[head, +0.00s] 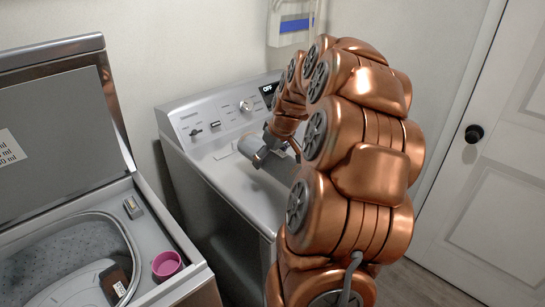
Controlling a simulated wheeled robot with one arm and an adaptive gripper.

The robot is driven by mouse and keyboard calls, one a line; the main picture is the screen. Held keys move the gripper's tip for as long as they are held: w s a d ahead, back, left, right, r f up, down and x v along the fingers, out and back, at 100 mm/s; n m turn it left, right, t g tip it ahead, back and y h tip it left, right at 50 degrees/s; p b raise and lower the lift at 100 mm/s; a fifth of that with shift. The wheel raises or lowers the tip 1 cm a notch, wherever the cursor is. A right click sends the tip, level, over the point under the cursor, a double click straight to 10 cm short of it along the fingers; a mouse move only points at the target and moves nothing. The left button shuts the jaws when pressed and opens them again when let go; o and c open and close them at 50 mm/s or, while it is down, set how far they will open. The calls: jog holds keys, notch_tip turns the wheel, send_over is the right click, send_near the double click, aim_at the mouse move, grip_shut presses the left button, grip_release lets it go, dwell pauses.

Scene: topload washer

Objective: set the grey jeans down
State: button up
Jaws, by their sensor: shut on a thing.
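My gripper (279,167) is only partly in view, a grey body at the end of my copper arm, low over the top of the silver machine. It points to the right, and its fingertips are hidden behind my arm. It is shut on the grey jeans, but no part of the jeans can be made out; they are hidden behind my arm. I cannot tell whether they touch a surface.
The silver machine (215,172) has a rear control panel with a lit "OFF" display (268,89). At left stands an open topload washer (150,225) with its lid (55,130) raised and a pink cup (167,265) on its rim. A white door (485,190) is at right.

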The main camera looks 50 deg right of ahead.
jog(key=shift+w+d+f+p, duration=0.15)
jog(key=shift+w+d, duration=0.15)
jog(key=shift+d, duration=0.25)
jog(key=shift+w+d+r+p, duration=0.1)
jog(key=shift+w+d+p, duration=0.1)
jog(key=shift+w+d, duration=0.3)
jog(key=shift+w+d+f+p, duration=0.1)
jog(key=shift+w+d+p, duration=0.05)
jog(key=shift+d, duration=0.5)
jog(key=shift+f+p, duration=0.85)
jog(key=shift+f, duration=0.9)
jog(key=shift+f, duration=0.15)
jog(key=o, duration=1.5)
jog(key=b+v, duration=0.4)
jog(key=v, duration=0.8)
